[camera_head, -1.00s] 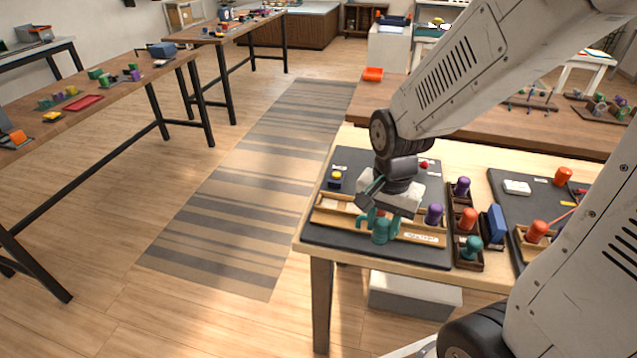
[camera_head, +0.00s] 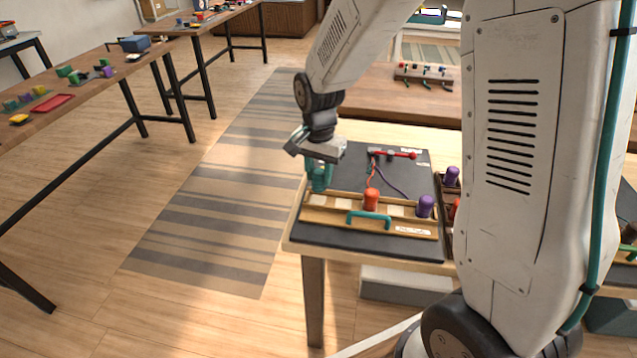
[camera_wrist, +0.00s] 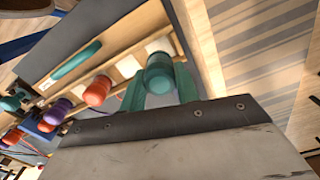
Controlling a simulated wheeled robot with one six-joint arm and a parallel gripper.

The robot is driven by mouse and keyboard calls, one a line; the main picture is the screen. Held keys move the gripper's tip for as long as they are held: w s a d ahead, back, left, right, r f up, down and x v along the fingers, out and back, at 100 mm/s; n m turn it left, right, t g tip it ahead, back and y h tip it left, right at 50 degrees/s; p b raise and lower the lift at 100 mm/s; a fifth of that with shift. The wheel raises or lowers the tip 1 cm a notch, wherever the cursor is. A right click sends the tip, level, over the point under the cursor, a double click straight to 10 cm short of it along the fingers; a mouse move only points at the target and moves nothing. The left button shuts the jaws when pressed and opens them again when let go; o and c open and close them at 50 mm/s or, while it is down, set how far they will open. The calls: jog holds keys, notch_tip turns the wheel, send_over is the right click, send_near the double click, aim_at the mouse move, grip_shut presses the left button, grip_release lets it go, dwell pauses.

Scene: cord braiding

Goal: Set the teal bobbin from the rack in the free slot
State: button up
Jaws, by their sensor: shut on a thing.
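My gripper (camera_head: 319,168) is shut on a teal bobbin (camera_head: 318,182), near the left end of a wooden rail (camera_head: 326,208) on a dark board. In the wrist view the teal bobbin (camera_wrist: 160,76) sits between my teal fingers (camera_wrist: 160,92). It overlaps the rail end in the picture; I cannot tell its height or whether it touches. The rail holds an orange bobbin (camera_head: 371,199) and a purple bobbin (camera_head: 425,206). Pale empty places show left of the orange bobbin and between the two bobbins. The rack at the right is mostly hidden behind my arm.
A teal handle (camera_head: 370,218) arches at the rail's front. Red and purple cords run back from the bobbins to a red bar (camera_head: 392,154). Another purple bobbin (camera_head: 451,176) stands right of the board. Open floor lies left of the table.

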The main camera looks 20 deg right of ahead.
aim_at(318, 186)
jog(key=shift+f, duration=1.75)
jog(key=shift+f, duration=0.15)
jog(key=shift+f, duration=0.25)
jog(key=o, duration=1)
